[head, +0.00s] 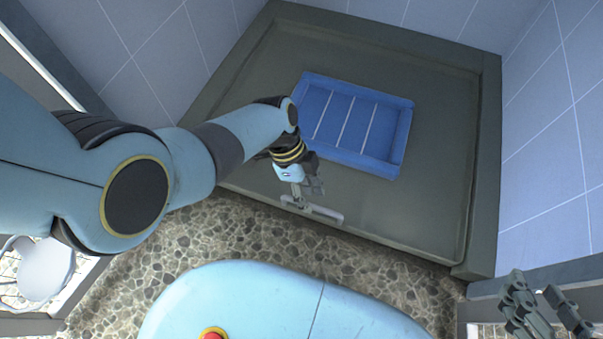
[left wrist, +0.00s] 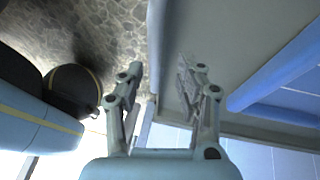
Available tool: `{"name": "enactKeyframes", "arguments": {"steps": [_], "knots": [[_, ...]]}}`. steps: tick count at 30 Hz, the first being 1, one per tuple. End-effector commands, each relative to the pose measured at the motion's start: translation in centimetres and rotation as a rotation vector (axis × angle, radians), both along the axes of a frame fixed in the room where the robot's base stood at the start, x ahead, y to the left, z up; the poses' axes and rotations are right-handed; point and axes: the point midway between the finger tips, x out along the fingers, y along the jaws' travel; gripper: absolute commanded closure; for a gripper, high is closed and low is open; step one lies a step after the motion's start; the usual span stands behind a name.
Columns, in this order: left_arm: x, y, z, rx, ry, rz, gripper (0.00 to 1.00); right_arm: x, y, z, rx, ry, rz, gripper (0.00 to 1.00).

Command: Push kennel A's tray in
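A large grey-green tray (head: 440,130) lies on the floor between tiled walls; no letter A is readable. A pale grey bar (head: 325,214), seemingly a handle, shows at its front edge. My left gripper (head: 306,190) points down right at this bar, partly hiding it and the tray's edge. In the left wrist view my left gripper (left wrist: 160,78) has its fingers spread, with an edge strip (left wrist: 156,45) seen between them. Whether they touch it I cannot tell. My right gripper (head: 545,308) is at the bottom right, away from the tray, with its fingers apart.
A shallow blue bin (head: 399,140) with pale lines across its bottom lies on the grey-green tray. Pebbled floor (head: 190,245) lies in front of the tray. Tiled walls (head: 550,130) stand at the back and right. A pale rounded object (head: 45,268) is at the lower left.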

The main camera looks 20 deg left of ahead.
Motion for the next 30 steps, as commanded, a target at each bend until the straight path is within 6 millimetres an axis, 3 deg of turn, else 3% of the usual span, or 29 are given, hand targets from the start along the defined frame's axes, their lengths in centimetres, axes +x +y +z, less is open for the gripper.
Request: {"name": "enactKeyframes", "arguments": {"steps": [16, 21, 30], "knots": [[1.9, 3.8, 8.9, 0.002, -0.003, 0.001, 0.64, -0.2, 0.0, -0.1, 0.000, 0.003, 0.001, 0.60], [2.1, 4.2, 10.0, 0.001, -0.002, 0.001, 0.64, -0.2, 0.0, -0.1, 0.000, 0.003, 0.001, 0.60], [2.2, 4.2, 10.1, 0.001, -0.001, 0.000, 0.64, -0.2, 0.0, -0.1, 0.000, 0.003, 0.001, 0.60]]}}
